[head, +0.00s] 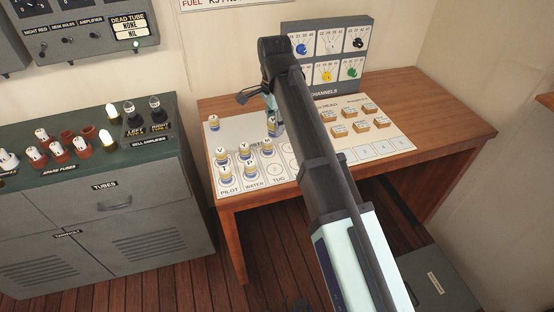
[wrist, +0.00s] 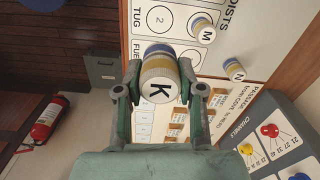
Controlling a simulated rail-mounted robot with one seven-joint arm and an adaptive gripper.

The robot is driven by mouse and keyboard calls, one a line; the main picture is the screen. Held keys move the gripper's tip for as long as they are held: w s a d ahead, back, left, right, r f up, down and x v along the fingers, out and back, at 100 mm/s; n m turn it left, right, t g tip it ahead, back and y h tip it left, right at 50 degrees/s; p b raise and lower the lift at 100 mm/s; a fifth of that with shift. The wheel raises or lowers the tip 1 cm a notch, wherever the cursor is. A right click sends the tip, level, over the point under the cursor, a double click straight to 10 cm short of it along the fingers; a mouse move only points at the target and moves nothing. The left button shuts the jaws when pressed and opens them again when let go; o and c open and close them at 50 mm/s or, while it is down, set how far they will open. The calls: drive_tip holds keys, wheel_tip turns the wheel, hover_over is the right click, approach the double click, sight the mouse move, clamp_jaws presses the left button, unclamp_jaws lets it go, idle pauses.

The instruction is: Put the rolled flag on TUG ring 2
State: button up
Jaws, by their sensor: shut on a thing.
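My gripper (wrist: 158,92) is shut on a rolled flag (wrist: 158,70), white, yellow and blue, with a K on its white end. Both fingers press its sides. TUG ring 2 (wrist: 158,16) is a printed circle on the white board in the wrist view, above the held flag and apart from it in the picture. There my gripper (head: 270,104) is largely hidden by my arm.
In the head view, several rolled flags (head: 225,175) crowd the PILOT and WATER columns. A grey channels rack (head: 369,24) stands at the back of the wooden desk (head: 453,105).

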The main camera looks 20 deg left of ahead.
wheel_tip(320, 180, down, 15)
drive_tip(key=p, duration=0.2)
drive_tip(key=shift+p, duration=0.35)
drive_tip(key=shift+f, duration=0.2)
drive_tip(key=o, duration=1)
wheel_tip(320, 180, up, 12)
drive_tip(key=shift+f+b, duration=0.2)
drive_tip(key=shift+b, duration=0.95)
drive_tip(key=shift+r, duration=0.35)
drive_tip(key=shift+d, duration=0.1)
